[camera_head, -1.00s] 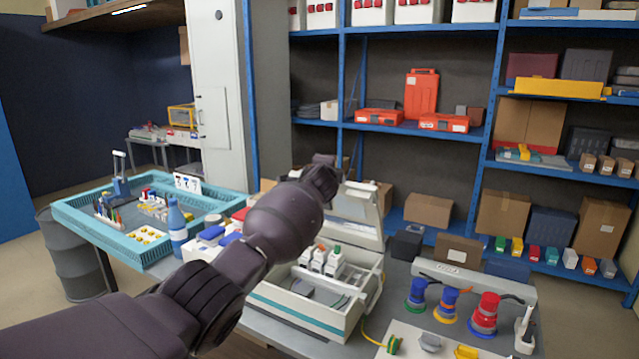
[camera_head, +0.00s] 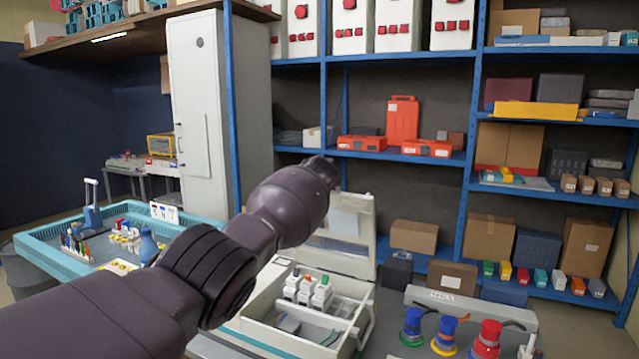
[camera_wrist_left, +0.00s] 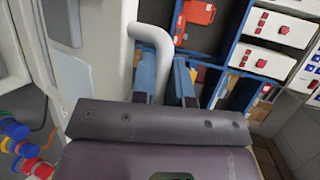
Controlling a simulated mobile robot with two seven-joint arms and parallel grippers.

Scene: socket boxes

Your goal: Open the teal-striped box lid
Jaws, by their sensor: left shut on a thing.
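The teal-striped box (camera_head: 258,341) is an off-white case on the grey workbench, with its front partly hidden by my left arm. Its lid (camera_head: 352,228) stands raised at the back, roughly upright, so the inside shows. White blocks (camera_head: 307,287) and flat grey pieces lie inside. My left gripper (camera_wrist_left: 166,82) has its two blue-grey fingers closed around a pale curved handle (camera_wrist_left: 150,38) next to a pale panel, which looks like the lid. In the head view the fingers are hidden beyond my wrist. My right gripper is not in view.
A teal tray (camera_head: 60,261) with tools and a blue bottle (camera_head: 148,246) stands at the left. Blue, yellow and red plugs (camera_head: 486,341) stand at the right. Blue shelving (camera_head: 468,185) with cartons and orange cases rises behind the bench.

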